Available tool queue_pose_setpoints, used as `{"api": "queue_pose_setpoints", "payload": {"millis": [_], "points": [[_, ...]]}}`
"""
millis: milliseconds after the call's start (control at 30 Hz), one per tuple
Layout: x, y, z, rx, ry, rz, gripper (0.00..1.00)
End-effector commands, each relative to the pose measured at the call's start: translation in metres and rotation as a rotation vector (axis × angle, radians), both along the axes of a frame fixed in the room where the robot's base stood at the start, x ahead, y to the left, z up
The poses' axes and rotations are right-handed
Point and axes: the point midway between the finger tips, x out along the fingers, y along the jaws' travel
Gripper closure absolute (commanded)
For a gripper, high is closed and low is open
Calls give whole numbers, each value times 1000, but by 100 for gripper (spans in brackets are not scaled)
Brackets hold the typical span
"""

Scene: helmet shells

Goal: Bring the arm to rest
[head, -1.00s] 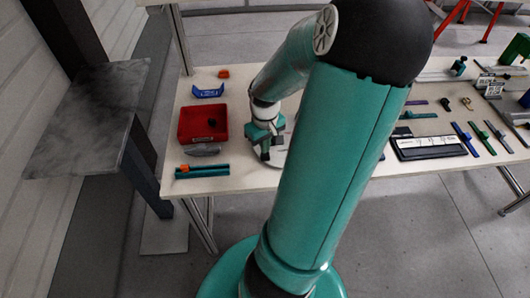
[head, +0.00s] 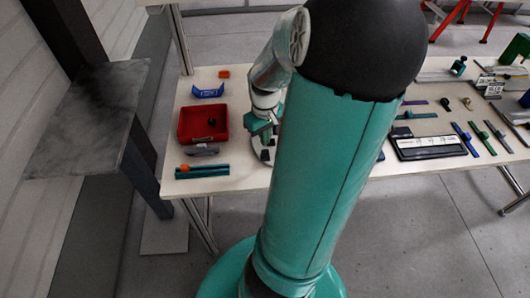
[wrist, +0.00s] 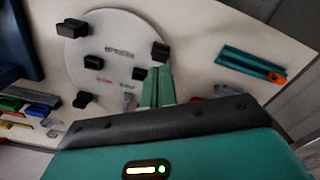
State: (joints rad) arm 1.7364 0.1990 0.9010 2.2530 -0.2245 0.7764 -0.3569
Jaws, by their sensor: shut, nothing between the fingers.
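My gripper (wrist: 157,88) shows in the wrist view with its two green fingers together and nothing between them. It points toward a round white plate (wrist: 108,38) with several black blocks on it. In the head view my gripper (head: 260,130) is above the table, right of the red bin (head: 190,124), and my large teal arm link hides part of the plate and the table's middle.
The white table (head: 235,180) holds a blue holder (head: 208,91), an orange block (head: 224,74), and teal bars (head: 203,171) with an orange piece. A black-and-white tray (head: 428,147) and several coloured strips lie at right. A dark pillar with a grey slab (head: 85,125) stands left.

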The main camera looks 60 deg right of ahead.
Motion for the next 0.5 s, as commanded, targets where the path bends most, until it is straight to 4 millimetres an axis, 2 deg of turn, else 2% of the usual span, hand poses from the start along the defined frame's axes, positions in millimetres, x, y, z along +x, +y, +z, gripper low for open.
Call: {"api": "queue_pose_setpoints", "payload": {"millis": [200, 500], "points": [[0, 0, 13, 0, -1, -1, 100], [0, 0, 14, 1, -1, 0, 100]]}}
